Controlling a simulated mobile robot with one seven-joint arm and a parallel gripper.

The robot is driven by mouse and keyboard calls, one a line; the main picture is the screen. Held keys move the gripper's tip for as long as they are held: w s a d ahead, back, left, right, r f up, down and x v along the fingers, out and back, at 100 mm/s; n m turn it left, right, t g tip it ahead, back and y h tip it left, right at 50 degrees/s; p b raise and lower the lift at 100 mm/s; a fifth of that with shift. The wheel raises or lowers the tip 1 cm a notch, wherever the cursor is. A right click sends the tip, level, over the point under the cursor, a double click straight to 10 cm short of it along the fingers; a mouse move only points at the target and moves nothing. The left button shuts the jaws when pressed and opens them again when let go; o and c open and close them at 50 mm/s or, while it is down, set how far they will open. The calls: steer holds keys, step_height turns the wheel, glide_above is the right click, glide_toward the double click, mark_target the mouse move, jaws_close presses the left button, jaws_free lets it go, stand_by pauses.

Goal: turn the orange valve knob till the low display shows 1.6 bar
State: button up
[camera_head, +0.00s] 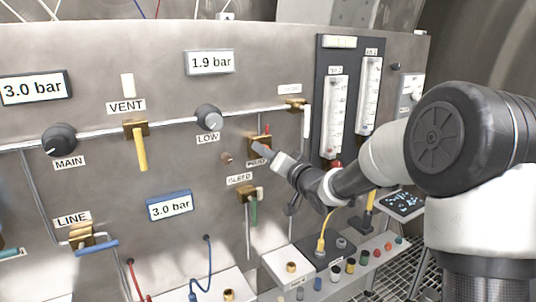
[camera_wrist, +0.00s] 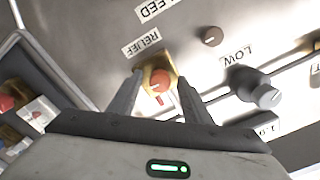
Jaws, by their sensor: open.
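The orange valve knob (camera_wrist: 156,80) sits on a brass body labelled RELIEF in the wrist view. My gripper (camera_wrist: 161,77) is open with one finger on each side of the knob; I cannot tell whether either finger touches it. In the head view my gripper (camera_head: 260,148) is at the brass valve body (camera_head: 253,140) and hides the knob. The low display (camera_head: 210,62) reads 1.9 bar. It is above the grey LOW knob (camera_head: 208,117), which also shows in the wrist view (camera_wrist: 262,93).
The MAIN knob (camera_head: 60,140) and yellow VENT lever (camera_head: 140,150) are to the left. A green-handled BLEED valve (camera_head: 248,195) is just below my gripper. Flow tubes (camera_head: 334,115) stand to its right. Other displays read 3.0 bar, one of them blue-framed (camera_head: 170,206).

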steer(key=c, duration=1.1)
steer(key=shift+o, duration=0.2)
steer(key=shift+f+n+b, duration=0.1)
steer(key=shift+n+b, duration=0.2)
steer(key=shift+b, duration=0.15)
steer(key=shift+n+b, duration=5.7)
steer(key=shift+n, duration=1.3)
